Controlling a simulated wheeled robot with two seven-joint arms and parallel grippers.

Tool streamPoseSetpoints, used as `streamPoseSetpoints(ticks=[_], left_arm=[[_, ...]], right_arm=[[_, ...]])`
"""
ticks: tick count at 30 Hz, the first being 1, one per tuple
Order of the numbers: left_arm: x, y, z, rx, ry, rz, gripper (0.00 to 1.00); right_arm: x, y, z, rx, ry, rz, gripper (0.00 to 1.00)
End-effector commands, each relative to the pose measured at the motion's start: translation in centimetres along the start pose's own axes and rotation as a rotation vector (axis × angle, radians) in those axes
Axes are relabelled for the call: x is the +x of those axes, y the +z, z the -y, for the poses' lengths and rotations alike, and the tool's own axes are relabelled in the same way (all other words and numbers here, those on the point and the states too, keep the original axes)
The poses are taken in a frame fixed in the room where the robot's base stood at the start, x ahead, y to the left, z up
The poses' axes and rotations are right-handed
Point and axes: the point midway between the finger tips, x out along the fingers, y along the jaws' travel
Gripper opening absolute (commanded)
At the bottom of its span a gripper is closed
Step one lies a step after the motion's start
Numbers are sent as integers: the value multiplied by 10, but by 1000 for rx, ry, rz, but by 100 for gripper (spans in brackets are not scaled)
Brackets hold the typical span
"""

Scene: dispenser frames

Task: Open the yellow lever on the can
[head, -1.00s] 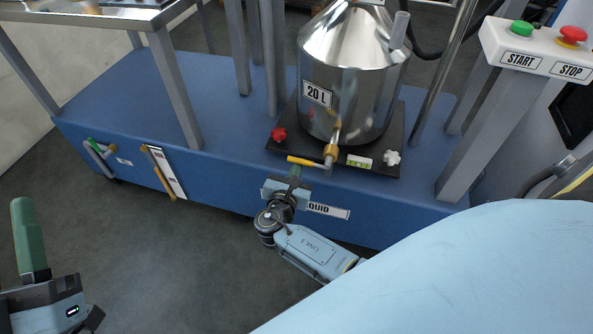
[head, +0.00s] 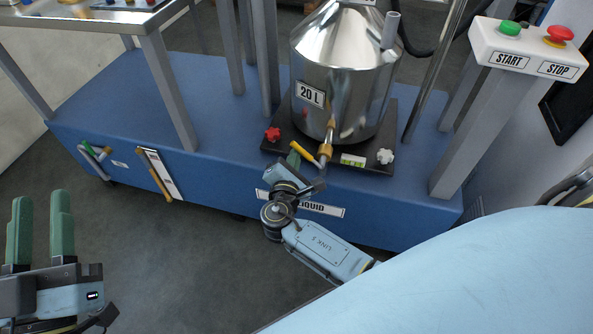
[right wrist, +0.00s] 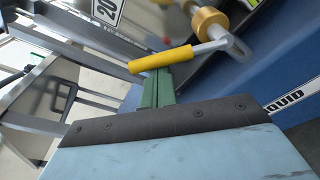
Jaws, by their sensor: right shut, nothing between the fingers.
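The steel can (head: 343,85) with a "20 L" label stands on a dark plate. A brass and metal tap (head: 327,150) sticks out at its base. The yellow lever (head: 303,152) slants up and to the left from the tap; the right wrist view shows the yellow lever (right wrist: 160,60) too. My right gripper (head: 293,158) is shut and empty, its green fingers just beside the lever. In the right wrist view its fingertips (right wrist: 158,78) reach the lever's underside; contact is unclear. My left gripper (head: 39,196) is open and empty, far off at lower left.
The plate (head: 384,169) bears a red knob (head: 272,134), a white knob (head: 385,156) and a level. It sits on a blue base (head: 225,165) with grey posts. A START/STOP box (head: 530,52) stands at right. Open floor lies at lower left.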

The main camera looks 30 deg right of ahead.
Motion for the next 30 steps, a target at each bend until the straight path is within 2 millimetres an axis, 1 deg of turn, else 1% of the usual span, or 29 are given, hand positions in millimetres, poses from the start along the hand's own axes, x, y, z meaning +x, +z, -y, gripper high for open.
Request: streamPoseSetpoints(ticks=[4, 8, 15, 18, 24, 30], left_arm=[[-1, 2, 0, 0, -1, -7, 31], [-2, -9, -1, -7, -1, -68, 31], [-1, -12, -2, -8, 0, -81, 31], [0, -10, -2, -7, 0, -62, 31], [0, 6, 2, -1, -7, 43, 31], [-1, 17, 4, 3, -11, 110, 31]], right_arm=[[-1, 12, -1, 136, 21, 2, 0], [-2, 21, -1, 259, 36, 3, 0], [-5, 37, 0, 463, 66, 3, 0], [-6, 43, 1, 458, 64, 3, 0], [-6, 51, 4, 456, 63, 3, 0], [-7, 55, 6, 454, 64, 3, 0]])
